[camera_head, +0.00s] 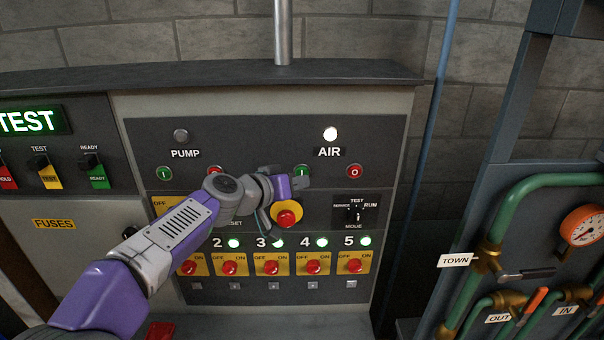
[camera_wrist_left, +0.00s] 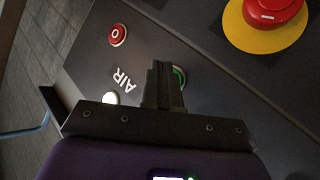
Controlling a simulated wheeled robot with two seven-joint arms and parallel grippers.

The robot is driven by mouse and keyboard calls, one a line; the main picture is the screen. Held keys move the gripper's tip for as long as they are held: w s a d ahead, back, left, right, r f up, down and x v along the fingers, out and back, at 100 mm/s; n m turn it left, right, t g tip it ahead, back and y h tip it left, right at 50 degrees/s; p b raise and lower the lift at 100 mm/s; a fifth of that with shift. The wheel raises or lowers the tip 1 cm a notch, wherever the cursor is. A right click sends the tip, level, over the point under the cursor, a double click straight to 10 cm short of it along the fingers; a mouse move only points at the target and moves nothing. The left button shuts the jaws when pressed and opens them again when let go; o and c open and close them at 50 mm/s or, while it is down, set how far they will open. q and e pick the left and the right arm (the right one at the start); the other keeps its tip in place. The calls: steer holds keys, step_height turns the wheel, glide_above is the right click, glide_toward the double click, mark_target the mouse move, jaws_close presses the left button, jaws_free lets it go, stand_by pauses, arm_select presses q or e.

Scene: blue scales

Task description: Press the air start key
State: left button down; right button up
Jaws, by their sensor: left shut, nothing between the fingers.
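The air start key is a green round button (camera_head: 302,170) marked with a white stroke, below and left of the AIR label (camera_head: 329,152) on the dark panel. In the left wrist view the green key (camera_wrist_left: 180,75) is partly hidden behind my fingers. My left gripper (camera_head: 303,182) is shut and empty, its tips at or just in front of the key; I cannot tell whether they touch it. The left wrist view shows the closed fingers (camera_wrist_left: 163,82). The lamp above AIR (camera_head: 330,134) is lit white. My right gripper is not in view.
A red air stop key (camera_head: 354,171) is to the right. A red mushroom button on a yellow disc (camera_head: 287,214) sits just below my gripper. The mode selector (camera_head: 356,214) is lower right. Several numbered switches line the panel's bottom. Pipes (camera_head: 520,205) stand far right.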

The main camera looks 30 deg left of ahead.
arm_select(q)
steer(key=s+d, duration=0.1)
steer(key=s, duration=0.1)
steer(key=s+d, duration=0.1)
steer(key=s, duration=0.1)
steer(key=shift+s+d+b, duration=0.1)
steer(key=shift+d+b, duration=0.2)
steer(key=shift+b, duration=0.05)
steer(key=shift+f, duration=0.1)
stand_by(0.6)
